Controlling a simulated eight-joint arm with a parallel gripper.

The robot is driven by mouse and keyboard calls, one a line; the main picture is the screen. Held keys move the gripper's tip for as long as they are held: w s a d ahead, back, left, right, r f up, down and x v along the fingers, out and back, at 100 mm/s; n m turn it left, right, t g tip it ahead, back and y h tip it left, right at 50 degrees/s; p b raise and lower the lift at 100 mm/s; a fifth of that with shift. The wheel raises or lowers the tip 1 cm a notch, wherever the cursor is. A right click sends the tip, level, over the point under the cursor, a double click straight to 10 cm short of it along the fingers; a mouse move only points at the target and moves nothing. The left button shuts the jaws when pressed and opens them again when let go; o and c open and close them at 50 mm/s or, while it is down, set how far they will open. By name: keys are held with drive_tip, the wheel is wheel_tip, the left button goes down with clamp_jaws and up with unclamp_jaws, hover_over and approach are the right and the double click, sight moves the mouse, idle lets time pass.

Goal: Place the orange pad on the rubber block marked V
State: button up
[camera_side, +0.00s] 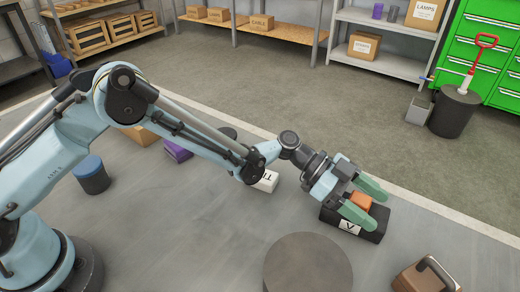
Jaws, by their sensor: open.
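The near finger hides part of the pad and block. I cannot tell whether the fingers touch the pad.
A white block marked T (267,181) sits behind my wrist. A blue-topped cylinder (91,174), a purple block (177,151) and a round grey disc (307,266) stand on the floor. A brown handled box (424,277) is front right.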

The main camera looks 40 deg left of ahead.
drive_tip(key=shift+r, duration=0.1)
drive_tip(key=shift+a+r, duration=0.15)
drive_tip(key=shift+a, duration=0.15)
drive_tip(key=s+a+r+n+t+y, duration=0.1)
drive_tip(key=a+r+n+y, duration=0.2)
drive_tip(key=a, duration=0.6)
drive_tip(key=a+r+n+t+y, duration=0.1)
drive_tip(key=a+r+n, duration=0.1)
drive_tip(key=a+r, duration=0.45)
drive_tip(key=s+a+n+t+y, duration=0.2)
drive_tip(key=s+a+n+y, duration=0.3)
drive_tip(key=a, duration=0.6)
drive_tip(key=s+a+n+t+y, duration=0.3)
drive_tip(key=s+a+n+y, duration=0.2)
drive_tip(key=s+a+n, duration=0.3)
drive_tip(key=s+a, duration=0.1)
drive_tip(key=a, duration=0.2)
drive_tip(key=shift+a+y, duration=0.3)
